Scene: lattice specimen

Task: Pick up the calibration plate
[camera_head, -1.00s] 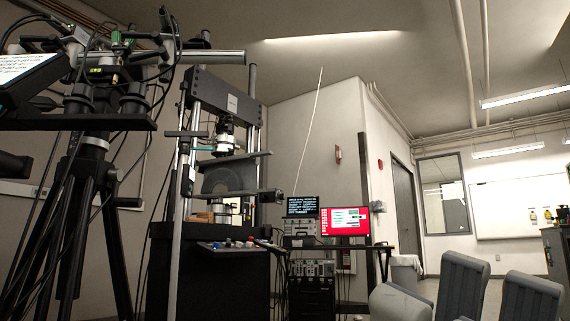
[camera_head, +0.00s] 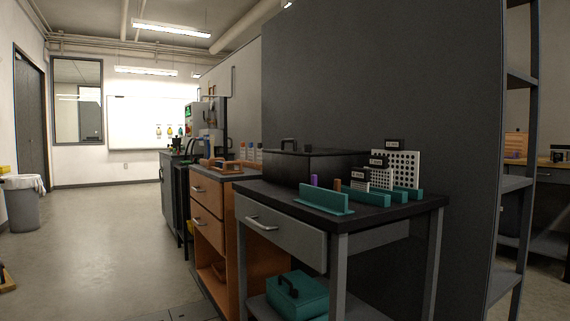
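White calibration plates with black dot patterns stand upright in teal holders on the right part of a dark-topped bench. The largest plate (camera_head: 404,172) is at the back right, a middle-sized plate (camera_head: 381,179) stands before it, and a small plate (camera_head: 360,181) is at the left. Each seems to have a small dark label at its top, too small to read. A teal holder (camera_head: 323,198) at the bench front holds no visible plate. Neither of my grippers is in view.
The bench (camera_head: 285,240) has a drawer and a lower shelf with a teal case (camera_head: 297,293). A black lidded box (camera_head: 305,166) stands behind the holders. A wooden drawer cabinet (camera_head: 208,212) adjoins at left. A dark partition (camera_head: 385,80) rises behind. Open floor (camera_head: 110,250) lies left.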

